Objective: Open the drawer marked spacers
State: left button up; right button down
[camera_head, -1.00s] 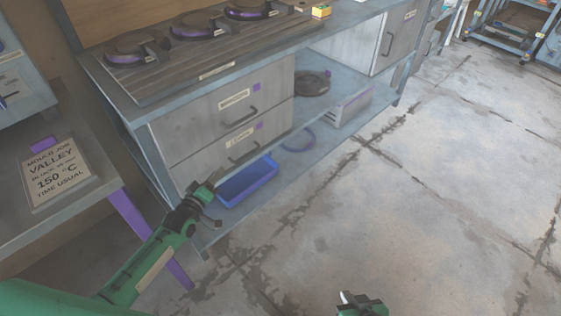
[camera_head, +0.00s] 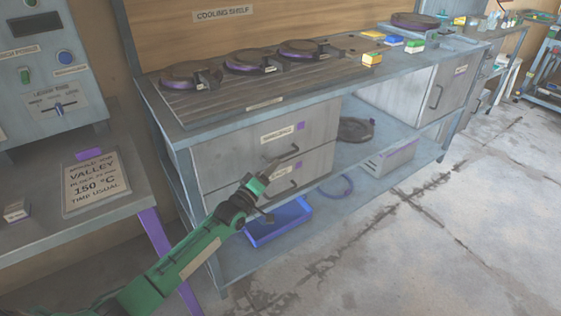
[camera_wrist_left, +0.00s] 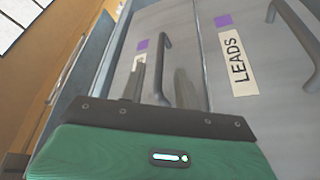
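Two grey drawers sit one above the other under the bench. The upper drawer (camera_head: 225,148) has a label (camera_head: 277,133) too blurred to read surely, a purple tag and a dark bar handle. The lower drawer (camera_head: 228,192) shows in the left wrist view (camera_wrist_left: 270,90) with the label LEADS. Both look closed. My left gripper (camera_head: 268,170) is in front of the drawers, near the upper handle. In the left wrist view its fingers (camera_wrist_left: 158,88) stand apart, with the upper drawer's handle (camera_wrist_left: 163,60) seen between them; contact cannot be told. The right gripper is out of view.
A blue bin (camera_head: 277,222) stands on the low shelf below the drawers. The bench top carries round presses (camera_head: 190,77) and small boxes (camera_head: 372,60). A side table (camera_head: 100,215) with a sign stands at left.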

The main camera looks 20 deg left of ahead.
aim_at(280, 157)
pick_arm(q)
jog(key=shift+b+x, duration=0.3)
jog(key=shift+x, duration=2.15)
jog(key=shift+c, duration=0.3)
grip_shut()
